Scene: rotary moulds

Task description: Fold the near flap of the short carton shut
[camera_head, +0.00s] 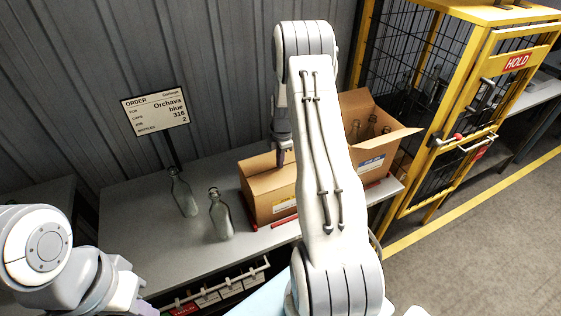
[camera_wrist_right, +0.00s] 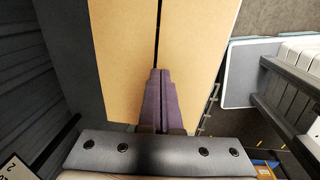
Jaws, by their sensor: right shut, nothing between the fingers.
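The short carton (camera_head: 268,200) stands on the grey bench, partly hidden behind my right arm. Its visible top looks flat and covered. In the right wrist view two tan top panels (camera_wrist_right: 120,50) lie side by side with a narrow dark gap between them. My right gripper (camera_head: 283,162) points down at the carton top, its fingers shut and empty. In the wrist view its fingertips (camera_wrist_right: 156,72) are over the gap; I cannot tell whether they touch the panels.
An open carton (camera_head: 372,158) with bottles and raised flaps stands to the right, by the yellow cage (camera_head: 440,100). Two clear bottles (camera_head: 221,215) (camera_head: 182,194) stand left of the short carton. An order sign (camera_head: 156,111) stands behind them.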

